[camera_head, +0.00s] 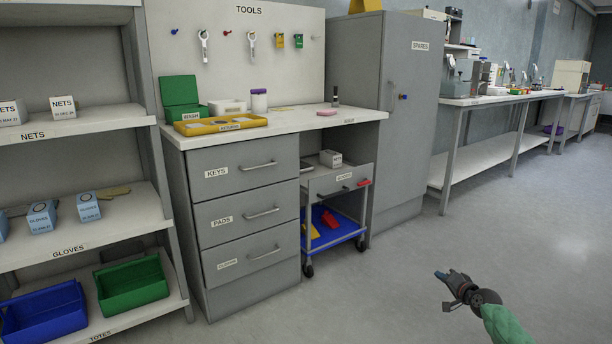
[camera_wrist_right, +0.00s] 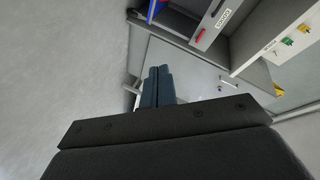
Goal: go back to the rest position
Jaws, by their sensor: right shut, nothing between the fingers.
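My right gripper (camera_head: 440,275) is over the open floor at the lower right of the head view, with its green-sleeved arm coming in from the bottom edge. In the right wrist view its two dark blue fingers (camera_wrist_right: 158,87) are together with nothing between them. The gripper is apart from all furniture. My left gripper is in neither view.
A drawer cabinet (camera_head: 245,225) stands left of centre, with a wheeled cart (camera_head: 335,215) at its right. A grey SPARES cabinet (camera_head: 415,120) and a long bench (camera_head: 500,98) stand behind. Shelves (camera_head: 80,120) fill the left. The floor (camera_head: 530,225) at the right is clear.

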